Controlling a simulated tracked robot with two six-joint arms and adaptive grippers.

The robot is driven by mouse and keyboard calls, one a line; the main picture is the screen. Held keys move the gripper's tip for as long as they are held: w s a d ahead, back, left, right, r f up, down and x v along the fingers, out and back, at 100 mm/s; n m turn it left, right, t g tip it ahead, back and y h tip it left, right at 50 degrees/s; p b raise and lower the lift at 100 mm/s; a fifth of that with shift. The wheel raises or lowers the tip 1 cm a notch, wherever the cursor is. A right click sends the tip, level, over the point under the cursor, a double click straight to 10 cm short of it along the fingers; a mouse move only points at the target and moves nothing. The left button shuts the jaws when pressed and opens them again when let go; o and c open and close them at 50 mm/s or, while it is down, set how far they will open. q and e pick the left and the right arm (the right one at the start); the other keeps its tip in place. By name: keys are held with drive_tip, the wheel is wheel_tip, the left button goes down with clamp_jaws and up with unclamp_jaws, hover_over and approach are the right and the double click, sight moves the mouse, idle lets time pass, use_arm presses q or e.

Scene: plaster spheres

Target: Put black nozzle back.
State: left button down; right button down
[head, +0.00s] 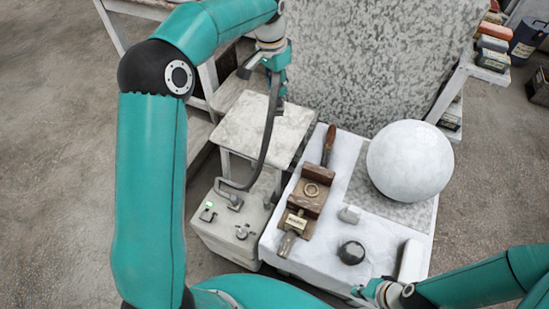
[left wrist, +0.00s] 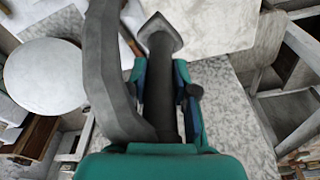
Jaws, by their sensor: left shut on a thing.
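The black nozzle (left wrist: 159,38) has a flat flared tip and a dark tubular body, which sits between the fingers of my left gripper (left wrist: 165,85) in the left wrist view. In the head view my left gripper (head: 279,88) is shut on it above the small pale table, and the nozzle's tip (head: 249,67) points left. A dark hose (head: 267,135) hangs from it to the grey box unit (head: 222,247), which has a hooked fitting on top. My right gripper (head: 370,291) is low at the right, by the front edge of the white workbench; its opening is unclear.
The small pale table (head: 243,128) has a bare top. A speckled panel (head: 370,50) stands behind.

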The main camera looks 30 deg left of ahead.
sight(271, 105)
use_arm(q)
drive_tip(key=shift+a+f, duration=0.2)
drive_tip(key=shift+f, duration=0.3)
wheel_tip(271, 105, down, 19)
drive_tip(key=shift+r, duration=0.1)
use_arm(e)
drive_tip(key=shift+f, duration=0.3)
use_arm(q)
drive_tip(key=c, duration=0.9)
unclamp_jaws()
drive_tip(key=shift+c, duration=0.2)
drive_tip(key=r, duration=0.4)
drive_tip(key=s+r, duration=0.1)
drive_tip(key=r, duration=0.7)
drive_tip(key=shift+s+a+b, duration=0.15)
drive_tip(key=shift+a+b, duration=0.1)
drive_tip(key=shift+b, duration=0.05)
use_arm(e)
drive_tip(key=shift+f, duration=0.35)
